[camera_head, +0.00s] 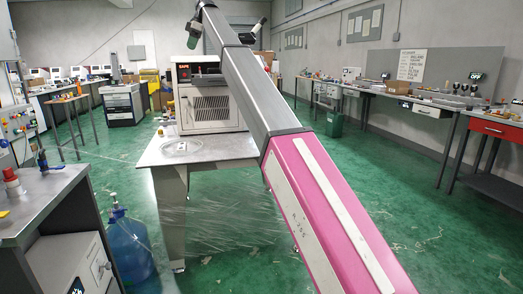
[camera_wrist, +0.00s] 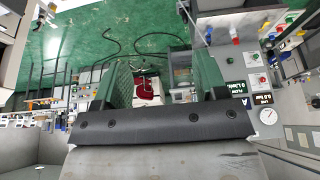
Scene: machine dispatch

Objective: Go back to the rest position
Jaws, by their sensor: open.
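My arm crosses the head view from the lower right up to the top middle, pink below and grey above. Its upper end bends near the top edge, and the fingers cannot be made out there. In the wrist view my gripper (camera_wrist: 163,82) shows two dark green fingers set wide apart. Nothing is held between them. The floor and a small red and white thing (camera_wrist: 146,88) show through the gap, well beyond the fingertips. The wrist picture looks tilted or upside down against the room.
A white machine (camera_head: 210,104) with a "SAFE" display stands on a table (camera_head: 225,150) behind my arm. A blue bottle (camera_head: 130,248) stands on the floor by the left bench (camera_head: 50,200). A long bench (camera_head: 375,92) lines the right wall. Green floor (camera_head: 420,225) is clear at right.

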